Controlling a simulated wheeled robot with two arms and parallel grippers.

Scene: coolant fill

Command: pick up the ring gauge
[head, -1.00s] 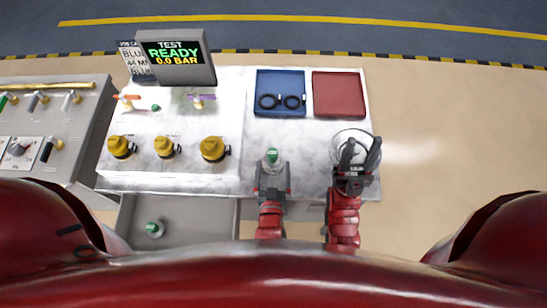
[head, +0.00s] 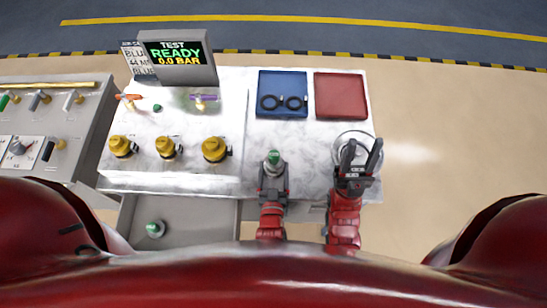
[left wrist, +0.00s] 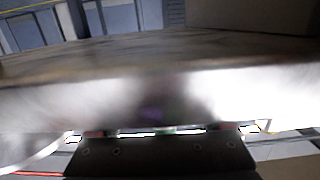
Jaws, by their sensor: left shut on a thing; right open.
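Two black rings (head: 281,102) lie side by side in the blue tray (head: 297,78) at the back; they may be ring gauges, but I cannot tell for sure. My left gripper (head: 273,173) is shut on a pale fitting with a green top (head: 273,157) at the front of the white table. My right gripper (head: 362,150) is open over a clear round dish (head: 351,134) at the table's right edge. The left wrist view is blurred; a pale grey surface fills its middle, and the held fitting is not clear there.
A red tray (head: 340,95) stands beside the blue one. Several yellow-capped fittings (head: 167,147) and a READY display (head: 177,57) are on the left. Another green-topped fitting (head: 154,229) sits in the grey bin (head: 196,214) at the front. The table's middle is clear.

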